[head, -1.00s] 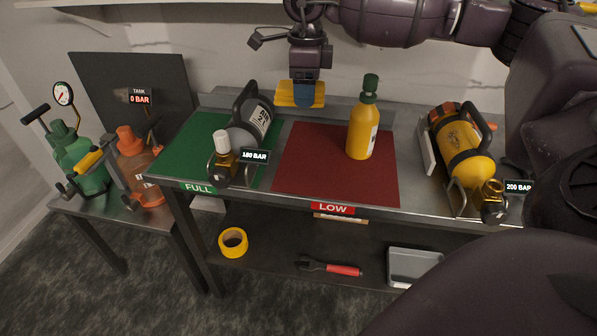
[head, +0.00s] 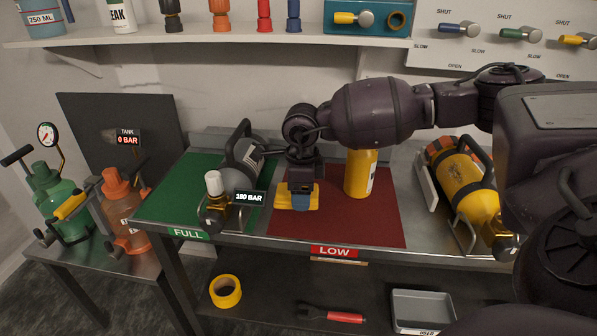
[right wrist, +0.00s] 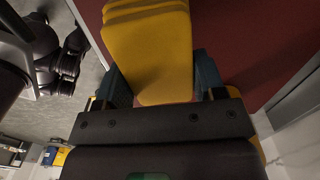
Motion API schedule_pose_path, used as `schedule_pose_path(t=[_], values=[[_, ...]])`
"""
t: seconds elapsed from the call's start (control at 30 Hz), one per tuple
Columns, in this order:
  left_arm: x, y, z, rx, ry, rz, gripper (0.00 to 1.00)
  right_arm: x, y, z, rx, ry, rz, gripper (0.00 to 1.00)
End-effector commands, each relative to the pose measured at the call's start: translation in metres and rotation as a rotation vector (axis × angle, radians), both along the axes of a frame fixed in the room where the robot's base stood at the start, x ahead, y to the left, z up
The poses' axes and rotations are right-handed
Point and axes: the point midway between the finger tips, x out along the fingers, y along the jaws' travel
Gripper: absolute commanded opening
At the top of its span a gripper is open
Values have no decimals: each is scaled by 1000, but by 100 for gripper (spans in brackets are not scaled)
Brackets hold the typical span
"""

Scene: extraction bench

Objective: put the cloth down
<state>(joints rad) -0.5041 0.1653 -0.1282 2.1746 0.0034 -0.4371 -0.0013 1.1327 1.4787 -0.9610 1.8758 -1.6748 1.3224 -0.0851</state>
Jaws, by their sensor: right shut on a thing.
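The cloth (head: 312,196) is yellow and folded. My right gripper (head: 297,197) is shut on it, pointing down over the left part of the red LOW mat (head: 350,225). In the right wrist view the folded cloth (right wrist: 148,50) sits between the two blue fingers (right wrist: 165,85), with the red mat behind it. I cannot tell whether the cloth touches the mat. My left gripper is not in view.
A yellow bottle (head: 360,175) stands on the red mat just right of my gripper, partly behind my arm. A grey cylinder (head: 240,165) lies on the green FULL mat (head: 165,200) to the left. A yellow cylinder (head: 465,182) lies at right.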

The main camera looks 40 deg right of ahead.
Motion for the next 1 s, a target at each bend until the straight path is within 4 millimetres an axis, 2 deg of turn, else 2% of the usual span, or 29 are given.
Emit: schedule_pose_path(t=[0.03,0.1,0.23,0.77,0.8,0.97,1.0], values=[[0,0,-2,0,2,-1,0,0,0,-11,1,4,0,44],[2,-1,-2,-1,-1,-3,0,0,0,-20,0,3,0,44],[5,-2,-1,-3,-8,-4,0,0,0,-30,1,1,0,44],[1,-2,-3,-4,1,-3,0,0,0,-37,1,-1,0,44],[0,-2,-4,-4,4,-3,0,0,0,-37,0,-1,0,65],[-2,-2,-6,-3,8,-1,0,0,0,-37,1,-2,0,89],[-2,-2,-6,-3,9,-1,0,0,0,-37,1,-2,0,89]])
